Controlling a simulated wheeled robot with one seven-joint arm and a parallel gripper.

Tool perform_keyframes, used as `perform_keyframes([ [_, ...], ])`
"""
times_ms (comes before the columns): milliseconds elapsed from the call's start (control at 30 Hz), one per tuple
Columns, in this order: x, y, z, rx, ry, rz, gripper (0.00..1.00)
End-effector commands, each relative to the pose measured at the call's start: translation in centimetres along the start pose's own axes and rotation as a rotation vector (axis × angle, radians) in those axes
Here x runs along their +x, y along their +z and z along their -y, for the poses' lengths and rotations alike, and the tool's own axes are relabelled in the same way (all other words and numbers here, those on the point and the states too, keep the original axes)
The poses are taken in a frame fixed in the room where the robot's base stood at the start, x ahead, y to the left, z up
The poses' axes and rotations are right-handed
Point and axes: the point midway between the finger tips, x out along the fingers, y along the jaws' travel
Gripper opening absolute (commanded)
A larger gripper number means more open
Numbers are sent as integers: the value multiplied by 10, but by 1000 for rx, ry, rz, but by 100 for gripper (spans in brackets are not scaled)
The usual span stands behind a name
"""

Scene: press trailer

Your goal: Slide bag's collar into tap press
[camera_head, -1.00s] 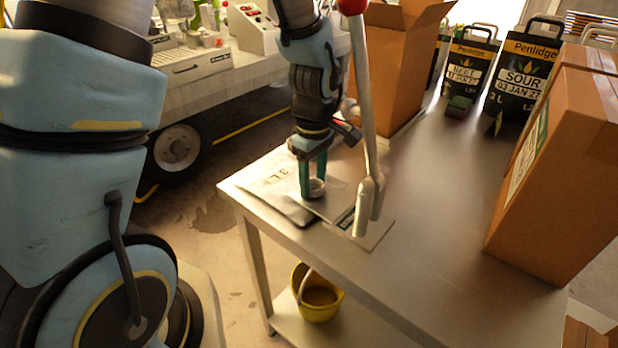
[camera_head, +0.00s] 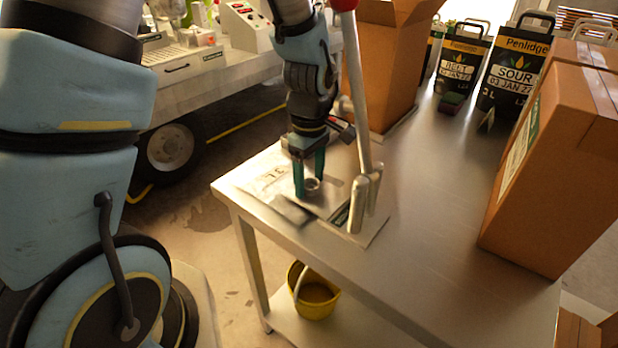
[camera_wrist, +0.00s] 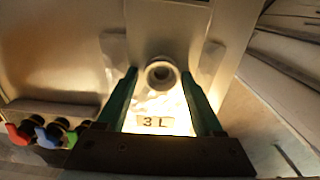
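The silver bag (camera_head: 262,184) lies flat on the metal table, with a "3 L" label (camera_wrist: 155,122) in the wrist view. Its round pale collar (camera_head: 312,184) stands up near the press plate, and it also shows in the wrist view (camera_wrist: 161,74). The tap press (camera_head: 362,205) has a flat base plate and a long grey lever with a red knob at the top. My gripper (camera_head: 310,187) points down with its teal fingers either side of the collar. The wrist view shows gaps between collar and both fingers. Whether the collar sits in the press slot is unclear.
An open cardboard box (camera_head: 388,70) stands behind the press. A closed box (camera_head: 560,170) stands at the table's right, with black Penlidge packs (camera_head: 515,70) at the back. The front middle of the table (camera_head: 420,260) is clear. A yellow bucket (camera_head: 316,298) sits below.

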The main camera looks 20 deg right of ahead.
Motion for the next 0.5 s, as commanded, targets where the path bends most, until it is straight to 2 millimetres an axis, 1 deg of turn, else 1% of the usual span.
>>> perform_keyframes([
  [33, 2, 1, 3, 0, -9, 2, 86],
  [67, 2, 1, 3, 0, -9, 2, 88],
  [500, 2, 0, 5, -1, -13, 1, 88],
])
